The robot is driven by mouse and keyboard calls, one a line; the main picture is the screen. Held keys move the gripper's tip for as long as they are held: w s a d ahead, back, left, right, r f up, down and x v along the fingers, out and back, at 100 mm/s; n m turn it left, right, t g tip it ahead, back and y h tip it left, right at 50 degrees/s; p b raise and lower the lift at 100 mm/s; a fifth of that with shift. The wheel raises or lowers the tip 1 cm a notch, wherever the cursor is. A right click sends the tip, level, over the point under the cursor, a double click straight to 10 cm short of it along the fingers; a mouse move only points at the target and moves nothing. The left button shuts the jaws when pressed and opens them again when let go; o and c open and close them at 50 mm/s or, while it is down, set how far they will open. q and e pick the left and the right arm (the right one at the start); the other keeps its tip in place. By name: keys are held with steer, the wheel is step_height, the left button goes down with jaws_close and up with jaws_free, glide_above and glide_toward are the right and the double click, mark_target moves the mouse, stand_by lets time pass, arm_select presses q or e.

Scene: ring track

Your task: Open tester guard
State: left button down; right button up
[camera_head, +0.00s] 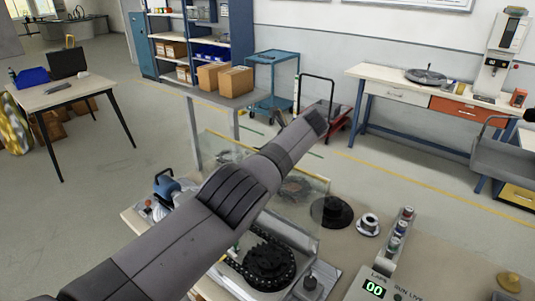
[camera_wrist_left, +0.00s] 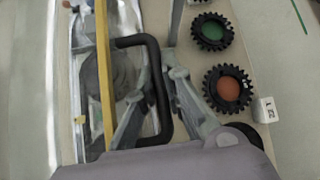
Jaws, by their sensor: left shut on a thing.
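The tester guard (camera_head: 313,205) is a clear panel standing over the tester, seen in the head view behind my left arm. A black chain or toothed ring (camera_head: 268,262) sits in the tester's tray below it. In the left wrist view, the guard's black bar handle (camera_wrist_left: 158,85) lies between the fingers of my left gripper (camera_wrist_left: 157,92), which is shut on it. A yellow edge strip (camera_wrist_left: 104,70) runs beside the handle. In the head view my left arm crosses over the tester and hides part of the guard; the handle and fingers cannot be made out there. My right gripper is in neither view.
In the left wrist view, a green-centred gear (camera_wrist_left: 211,31) and an orange-centred gear (camera_wrist_left: 228,89) lie right of the handle. On the bench in the head view are a black disc (camera_head: 331,212), a silver flanged part (camera_head: 369,224) and a green display (camera_head: 375,288).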

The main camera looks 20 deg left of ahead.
arm_select(q)
steer(key=shift+w+f, duration=0.1)
steer(key=shift+f, duration=0.05)
stand_by(0.4)
steer(key=c, duration=2)
jaws_free()
steer(key=shift+o, duration=0.2)
steer(key=shift+d, duration=0.1)
steer(key=shift+d+r, duration=0.3)
steer(key=shift+r, duration=0.15)
steer(key=v, duration=1.1)
steer(key=shift+f, duration=0.1)
